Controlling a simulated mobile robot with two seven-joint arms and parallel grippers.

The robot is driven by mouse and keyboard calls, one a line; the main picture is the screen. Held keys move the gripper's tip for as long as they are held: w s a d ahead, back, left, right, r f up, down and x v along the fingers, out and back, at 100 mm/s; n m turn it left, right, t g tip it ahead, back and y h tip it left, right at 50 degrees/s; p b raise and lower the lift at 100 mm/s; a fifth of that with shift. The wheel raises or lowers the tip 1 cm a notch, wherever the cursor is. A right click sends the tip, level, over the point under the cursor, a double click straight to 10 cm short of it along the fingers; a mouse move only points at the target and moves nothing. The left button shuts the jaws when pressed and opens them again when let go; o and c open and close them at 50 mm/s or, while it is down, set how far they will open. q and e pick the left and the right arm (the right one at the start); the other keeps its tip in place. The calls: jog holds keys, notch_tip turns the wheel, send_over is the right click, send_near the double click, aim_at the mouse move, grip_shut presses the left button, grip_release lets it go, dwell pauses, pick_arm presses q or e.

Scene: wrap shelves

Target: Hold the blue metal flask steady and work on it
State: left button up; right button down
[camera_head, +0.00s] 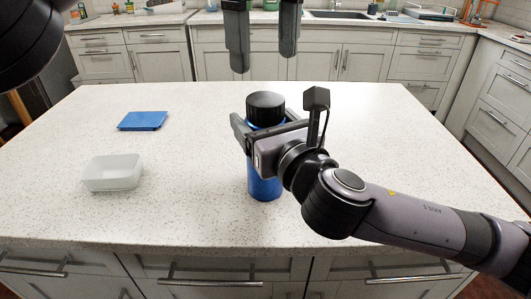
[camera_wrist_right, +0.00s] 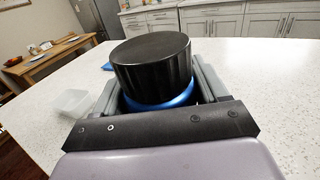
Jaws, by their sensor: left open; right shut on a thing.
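The blue metal flask (camera_head: 265,188) with a black lid (camera_head: 266,107) stands upright on the counter island in the head view. In the right wrist view the flask's blue shoulder (camera_wrist_right: 162,103) shows under the black lid (camera_wrist_right: 153,62). My right gripper (camera_head: 262,122) is shut around the flask just below the lid, with one finger on each side. The gripper and wrist hide part of the flask's body. My left gripper (camera_head: 263,55) is open and empty, its fingers pointing down above and beyond the flask.
A translucent white container (camera_head: 112,174) and a blue flat lid or board (camera_head: 143,121) lie on the left of the speckled counter island (camera_head: 200,215). The counter to the right of my right arm is clear. Cabinets and a sink counter line the back.

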aim_at(265, 99)
pick_arm(q)
jog(key=m, duration=0.9)
jog(key=shift+f, duration=4)
jog(key=c, duration=1.1)
jog(key=n, duration=1.2)
jog(key=shift+n, duration=0.4)
jog(key=n, duration=0.4)
jog(key=shift+r, duration=0.1)
